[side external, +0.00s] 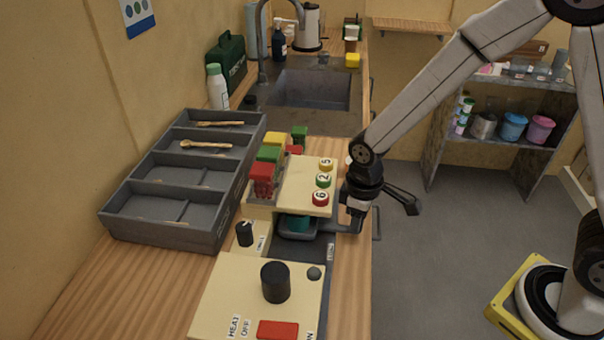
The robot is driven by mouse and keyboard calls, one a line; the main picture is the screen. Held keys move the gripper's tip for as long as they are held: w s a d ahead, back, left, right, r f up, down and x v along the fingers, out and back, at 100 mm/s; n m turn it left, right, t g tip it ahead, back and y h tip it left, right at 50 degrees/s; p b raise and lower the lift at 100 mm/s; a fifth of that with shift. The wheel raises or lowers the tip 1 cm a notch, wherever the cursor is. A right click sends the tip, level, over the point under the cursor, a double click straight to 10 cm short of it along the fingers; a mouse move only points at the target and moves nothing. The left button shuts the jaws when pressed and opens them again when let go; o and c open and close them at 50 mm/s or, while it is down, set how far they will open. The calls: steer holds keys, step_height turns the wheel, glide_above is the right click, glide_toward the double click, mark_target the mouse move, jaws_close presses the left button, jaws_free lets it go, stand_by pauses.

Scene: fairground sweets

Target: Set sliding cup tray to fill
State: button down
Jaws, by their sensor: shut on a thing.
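The sliding cup tray (299,235) is a small dark grey tray under the front edge of the cream dispenser box (305,180). A teal cup (293,222) stands in it, its upper part hidden by the box. A dark handle bar (338,229) runs from the tray to the right. My gripper (356,222) points down at the counter's right edge and is shut on the outer end of this handle. The fingertips are small and partly hidden. A small label (330,252) lies by the track, too small to read.
A cream panel (215,305) with a black knob (275,282) and red switch (277,330) stands in front. A grey compartment tray (165,235) with wooden utensils fills the left. A sink (310,90) lies behind.

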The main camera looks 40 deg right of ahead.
steer(key=shift+w+d, duration=1.1)
steer(key=shift+w, duration=0.1)
steer(key=shift+c, duration=1.9)
jaws_free()
steer(key=shift+s+r, duration=0.1)
step_height(320, 180, up, 8)
steer(key=shift+d+f, duration=0.1)
steer(key=shift+f, duration=0.1)
steer(key=s+d+f+m+t, duration=0.2)
steer(key=s+d+m, duration=0.4)
steer(key=s, duration=0.3)
steer(key=shift+t, duration=0.3)
